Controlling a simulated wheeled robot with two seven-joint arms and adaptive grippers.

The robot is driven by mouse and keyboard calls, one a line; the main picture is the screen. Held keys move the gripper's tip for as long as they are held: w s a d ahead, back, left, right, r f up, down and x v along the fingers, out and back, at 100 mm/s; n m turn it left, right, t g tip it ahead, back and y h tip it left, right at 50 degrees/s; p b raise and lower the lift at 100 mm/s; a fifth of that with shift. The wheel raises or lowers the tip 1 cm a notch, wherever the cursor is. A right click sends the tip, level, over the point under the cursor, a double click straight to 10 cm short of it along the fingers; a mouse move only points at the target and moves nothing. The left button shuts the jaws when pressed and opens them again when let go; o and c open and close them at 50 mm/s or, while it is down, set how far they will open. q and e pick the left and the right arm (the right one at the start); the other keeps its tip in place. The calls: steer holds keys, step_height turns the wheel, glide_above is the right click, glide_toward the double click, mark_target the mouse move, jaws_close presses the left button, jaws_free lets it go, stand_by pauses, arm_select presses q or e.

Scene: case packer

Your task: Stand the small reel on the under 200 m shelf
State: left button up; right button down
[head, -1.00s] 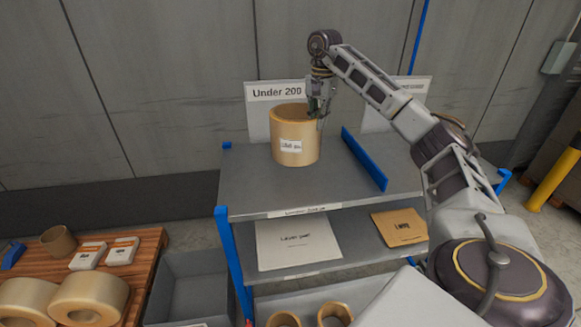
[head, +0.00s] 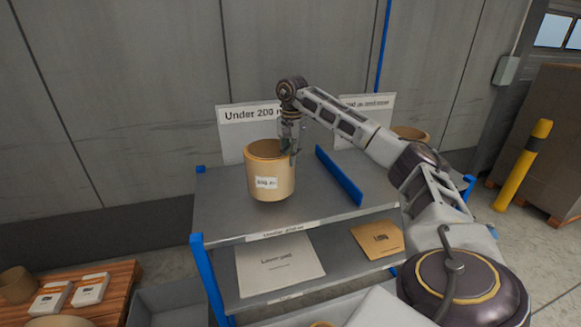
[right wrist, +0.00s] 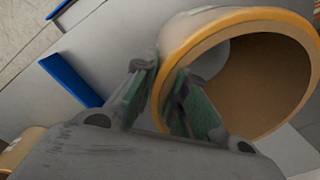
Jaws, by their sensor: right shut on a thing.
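The small reel (head: 270,178), a tan hollow cylinder with a white label, is upright over the left section of the top shelf (head: 222,205). This section is under the "Under 200 m" sign (head: 245,118). My right gripper (head: 291,150) is shut on the reel's right wall, near its top rim. In the right wrist view the green-padded fingers (right wrist: 172,100) pinch the wall of the reel (right wrist: 205,28), one inside and one outside. A dark shadow lies under the reel; I cannot tell whether its base touches the shelf. My left gripper is not in view.
A blue divider (head: 338,175) stands right of the reel, with a gap between. Another reel (head: 411,132) is partly hidden behind my right arm, near the right sign (head: 366,104). The lower shelf holds a layer pad (head: 279,262) and a brown card (head: 377,240).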

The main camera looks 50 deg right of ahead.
stand_by(0.4)
steer(key=shift+f, duration=1.95)
steer(key=c, duration=1.4)
jaws_free()
steer(key=shift+s, duration=0.1)
steer(key=shift+c, duration=0.2)
steer(key=shift+f, duration=0.1)
step_height(320, 180, up, 10)
steer(key=shift+f, duration=0.1)
steer(key=shift+s+r+p, duration=0.1)
steer(key=shift+r+p, duration=0.4)
steer(key=shift+r, duration=0.75)
